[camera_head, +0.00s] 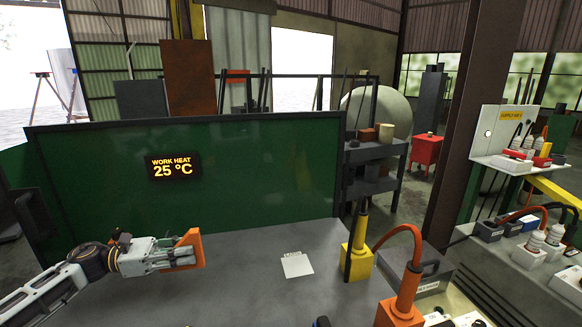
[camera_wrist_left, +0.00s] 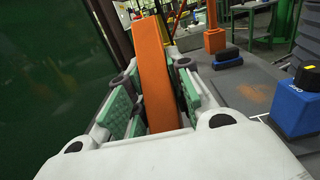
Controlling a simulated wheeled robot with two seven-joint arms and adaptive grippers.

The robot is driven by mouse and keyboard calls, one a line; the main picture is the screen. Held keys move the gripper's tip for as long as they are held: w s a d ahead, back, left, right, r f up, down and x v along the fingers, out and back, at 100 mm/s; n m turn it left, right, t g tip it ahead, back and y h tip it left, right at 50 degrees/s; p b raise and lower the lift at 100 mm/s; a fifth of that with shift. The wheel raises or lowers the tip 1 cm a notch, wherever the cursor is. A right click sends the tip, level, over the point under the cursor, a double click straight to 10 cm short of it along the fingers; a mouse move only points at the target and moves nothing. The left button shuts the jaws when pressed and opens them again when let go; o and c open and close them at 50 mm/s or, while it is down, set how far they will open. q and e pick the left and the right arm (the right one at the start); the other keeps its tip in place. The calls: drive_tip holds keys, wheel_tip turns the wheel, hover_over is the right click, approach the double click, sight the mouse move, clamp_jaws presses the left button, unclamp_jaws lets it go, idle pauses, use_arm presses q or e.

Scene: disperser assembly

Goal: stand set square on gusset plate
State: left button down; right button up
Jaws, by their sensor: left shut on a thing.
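My left gripper (camera_head: 176,257) is shut on the orange set square (camera_head: 192,239) and holds it over the left part of the grey table. In the left wrist view the set square (camera_wrist_left: 153,65) stands between the green-padded fingers, its long face running away from the palm. A pale flat square (camera_head: 297,266), which looks like the gusset plate, lies on the table to the right of the gripper, with a small label at its far edge. The gripper and set square are clearly apart from it. My right gripper is not in view.
A green screen (camera_head: 240,185) with a heat display (camera_head: 174,167) stands behind the table. A yellow holder (camera_head: 357,262) and an orange block with a curved cable (camera_head: 398,309) stand right of the plate. The table between gripper and plate is clear.

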sight(188, 233)
use_arm(q)
drive_tip(key=shift+r+p, duration=0.35)
drive_tip(key=shift+r, duration=2.25)
drive_tip(key=shift+s+d, duration=0.3)
drive_tip(key=shift+s, duration=0.35)
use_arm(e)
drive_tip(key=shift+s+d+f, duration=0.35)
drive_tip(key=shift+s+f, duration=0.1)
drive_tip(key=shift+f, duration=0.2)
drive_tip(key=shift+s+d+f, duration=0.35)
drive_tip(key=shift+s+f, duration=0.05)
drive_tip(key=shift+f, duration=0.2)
